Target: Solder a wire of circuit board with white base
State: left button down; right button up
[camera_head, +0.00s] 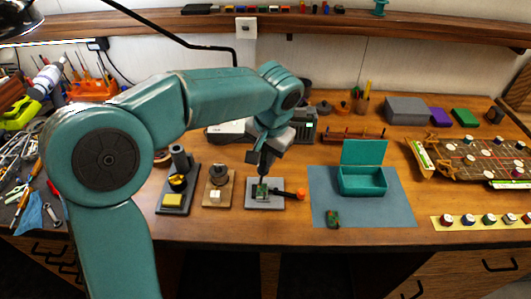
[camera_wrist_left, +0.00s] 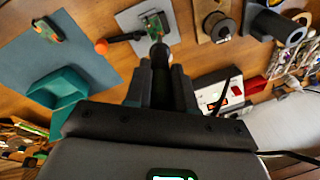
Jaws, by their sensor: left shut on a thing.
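The circuit board (camera_head: 261,191) sits on a pale grey-white base (camera_head: 278,203) near the table's front edge. It also shows at the top of the left wrist view (camera_wrist_left: 153,24). My left gripper (camera_head: 264,152) is above the board, pointing down. In the left wrist view, its fingers (camera_wrist_left: 161,82) are shut on a dark, slim soldering iron (camera_wrist_left: 159,54). The iron's front end is over or at the board; I cannot tell whether its tip touches, and no wire can be made out. A dark piece with an orange end (camera_head: 300,194) lies beside the board. My right gripper is not in view.
A blue mat (camera_head: 393,207) to the right holds an open teal box (camera_head: 362,182) and another small green board (camera_head: 333,217). A wooden stand with a spool (camera_head: 217,190) and a dark stand with a yellow sponge (camera_head: 173,200) are close on the left.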

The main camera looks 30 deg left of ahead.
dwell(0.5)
pick_arm(q)
jog(key=p+v, duration=0.1)
jog(key=v, duration=0.1)
jog(key=p+v, duration=0.2)
jog(key=a+p+v, duration=0.1)
jog(key=p+v, duration=0.1)
jog(key=shift+w+r, duration=0.15)
jog(key=shift+w, duration=0.2)
dwell(0.4)
